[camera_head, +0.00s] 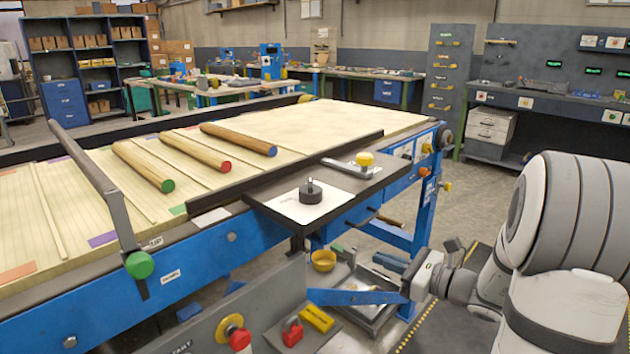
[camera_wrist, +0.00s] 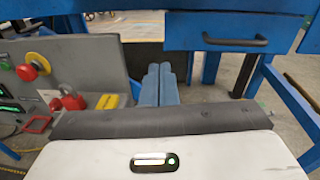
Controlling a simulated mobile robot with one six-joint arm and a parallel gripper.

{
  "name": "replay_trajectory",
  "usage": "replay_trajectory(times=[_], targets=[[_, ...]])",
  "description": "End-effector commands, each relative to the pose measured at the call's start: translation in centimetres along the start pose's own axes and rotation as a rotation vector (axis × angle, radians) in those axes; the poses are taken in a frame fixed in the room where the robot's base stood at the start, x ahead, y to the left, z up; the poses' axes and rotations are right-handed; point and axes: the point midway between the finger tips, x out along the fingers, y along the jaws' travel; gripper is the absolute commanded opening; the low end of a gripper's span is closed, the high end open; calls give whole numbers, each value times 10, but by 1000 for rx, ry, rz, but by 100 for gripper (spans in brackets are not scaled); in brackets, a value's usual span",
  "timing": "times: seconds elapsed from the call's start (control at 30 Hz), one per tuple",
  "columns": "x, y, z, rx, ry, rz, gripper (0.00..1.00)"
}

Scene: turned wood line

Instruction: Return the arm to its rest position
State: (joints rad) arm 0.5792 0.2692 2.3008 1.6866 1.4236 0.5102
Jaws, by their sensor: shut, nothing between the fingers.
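My gripper (camera_wrist: 159,70) shows in the wrist view as two blue fingers side by side, pressed together with nothing between them. They point away from the dark bar and white housing at the bottom of that view. In the head view my white and grey arm fills the lower right. Its wrist, with a small green light, is low beside the blue-framed work table (camera_head: 200,259), below the tabletop level.
Three dowels with green (camera_head: 144,166), red (camera_head: 195,150) and blue (camera_head: 238,139) ends lie on the table. A black knob piece (camera_head: 311,191) sits on the side shelf. A grey panel with a red emergency button (camera_head: 239,338) is at lower front. A drawer handle (camera_wrist: 234,41) is ahead of the gripper. Open floor lies behind the arm.

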Motion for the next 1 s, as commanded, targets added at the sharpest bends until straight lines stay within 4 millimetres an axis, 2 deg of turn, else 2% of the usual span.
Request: replay_trajectory(times=[0.03,0.1,0.2,0.3,0.43,0.57,0.7,0.83,1.0], targets=[[6,19,23,-56,39,67,0],[13,54,42,-165,119,194,0],[12,108,65,-367,245,402,0],[-2,151,82,-594,361,607,0],[-31,187,104,-915,492,862,0],[-65,201,129,-1261,602,1100,0],[-94,196,158,-1604,689,1310,0],[-109,187,179,-1828,739,1433,0],[-115,181,188,-1951,764,1503,0]])
